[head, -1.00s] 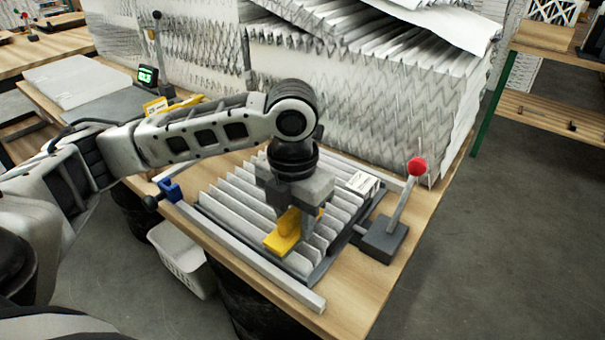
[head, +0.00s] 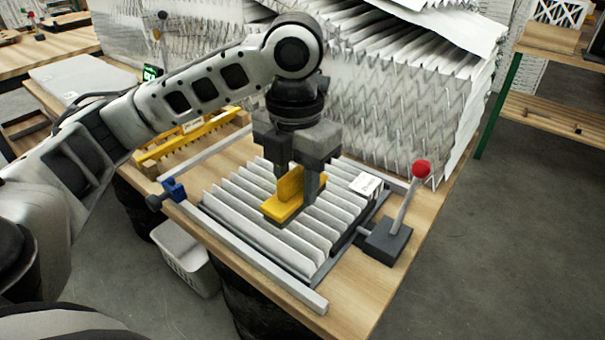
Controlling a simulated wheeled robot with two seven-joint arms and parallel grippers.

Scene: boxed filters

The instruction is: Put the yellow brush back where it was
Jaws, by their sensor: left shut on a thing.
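The yellow brush (head: 283,204) is in my left gripper (head: 297,190), above the white pleated filter (head: 315,238). The gripper is shut on the brush's upright handle, and its fingers point down. The brush's dark underside shows, and it looks lifted clear of the pleats. The filter lies in a grey frame (head: 262,262) on the wooden table. My right gripper is not in view.
A lever with a red knob (head: 421,169) stands right of the frame. A blue clamp (head: 173,188) is at the frame's left corner. A yellow rack (head: 185,140) lies behind it. Stacked pleated filters (head: 400,110) fill the back. A white basket (head: 184,258) sits below the table's left edge.

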